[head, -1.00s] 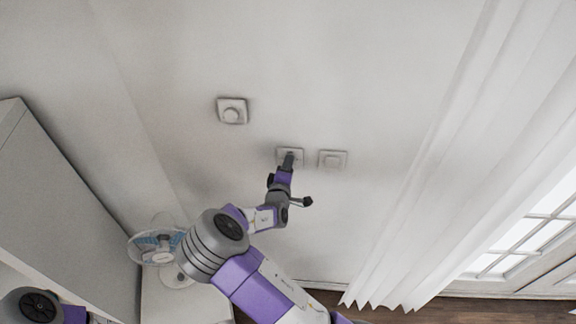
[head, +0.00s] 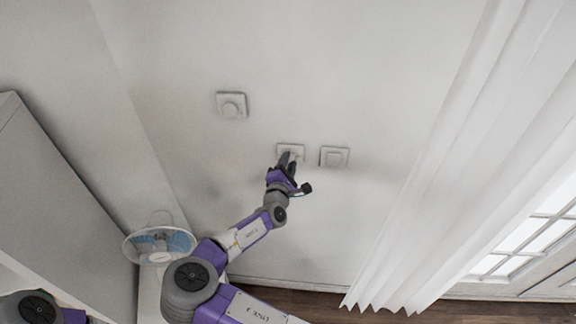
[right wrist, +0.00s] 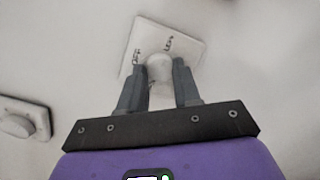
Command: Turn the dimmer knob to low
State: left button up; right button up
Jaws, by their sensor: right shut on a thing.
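The dimmer knob (right wrist: 159,66) is a small white round knob on a square white wall plate (right wrist: 182,32). In the right wrist view the two grey fingers of my right gripper (right wrist: 160,85) stand on either side of it, closed on it. My left gripper is out of view; only part of that arm shows at bottom left.
Another plate with a round knob (head: 231,105) sits up and to the left. A white curtain (head: 440,170) hangs at right. A fan (head: 158,245) stands lower left beside a grey cabinet (head: 70,200).

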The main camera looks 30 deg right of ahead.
dwell(0.5)
jog(key=o, duration=1.1)
jog(key=shift+c, duration=0.2)
jog(key=b+v, duration=0.1)
jog(key=v, duration=0.6)
jog(key=shift+s+a, duration=0.2)
